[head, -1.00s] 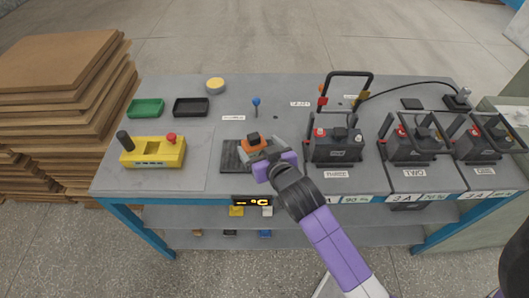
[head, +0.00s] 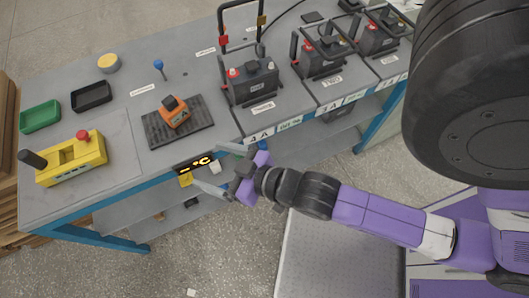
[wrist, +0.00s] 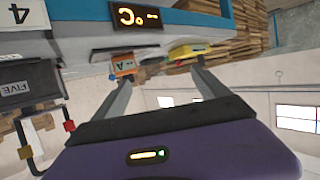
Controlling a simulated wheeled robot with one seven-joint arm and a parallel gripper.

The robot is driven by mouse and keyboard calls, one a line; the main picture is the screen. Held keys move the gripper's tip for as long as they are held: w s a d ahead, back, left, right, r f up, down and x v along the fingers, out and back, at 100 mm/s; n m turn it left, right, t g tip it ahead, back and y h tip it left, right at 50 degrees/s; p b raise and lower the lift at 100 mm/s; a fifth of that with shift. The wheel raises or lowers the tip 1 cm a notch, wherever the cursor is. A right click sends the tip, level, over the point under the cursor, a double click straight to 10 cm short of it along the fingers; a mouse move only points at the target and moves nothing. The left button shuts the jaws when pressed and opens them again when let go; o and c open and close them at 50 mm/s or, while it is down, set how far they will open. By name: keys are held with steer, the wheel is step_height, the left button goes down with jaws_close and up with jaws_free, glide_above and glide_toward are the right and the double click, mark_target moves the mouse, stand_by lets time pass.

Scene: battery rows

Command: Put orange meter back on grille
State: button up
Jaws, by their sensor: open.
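The orange meter (head: 175,112), with a dark top, stands on the black ribbed grille (head: 205,127) near the front edge of the grey bench. It rests on the grille's middle part. My gripper (head: 207,166) is open and empty, its two fingers spread in front of the bench edge, apart from the meter. In the wrist view my gripper (wrist: 163,72) also shows its fingers spread with nothing held. An orange labelled block, which looks like the meter (wrist: 123,66), shows beyond one finger there.
A temperature display (head: 195,162) sits on the bench's front edge beside my fingers. The yellow control box (head: 72,158) stands left of the grille, and a battery (head: 252,83) to its right. Green (head: 40,115) and black (head: 91,96) trays lie behind. A lower shelf runs underneath.

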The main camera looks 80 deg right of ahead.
steer(key=s+a+r+n+y, duration=0.1)
steer(key=s+a+r, duration=0.1)
steer(key=s, duration=0.4)
steer(key=s+a+r+n+t+y, duration=0.1)
steer(key=s+a+r+y, duration=0.1)
steer(key=s, duration=0.4)
step_height(320, 180, up, 3)
steer(key=shift+s+a+f+n, duration=0.1)
steer(key=shift+s+a+n, duration=0.25)
steer(key=shift+a, duration=0.25)
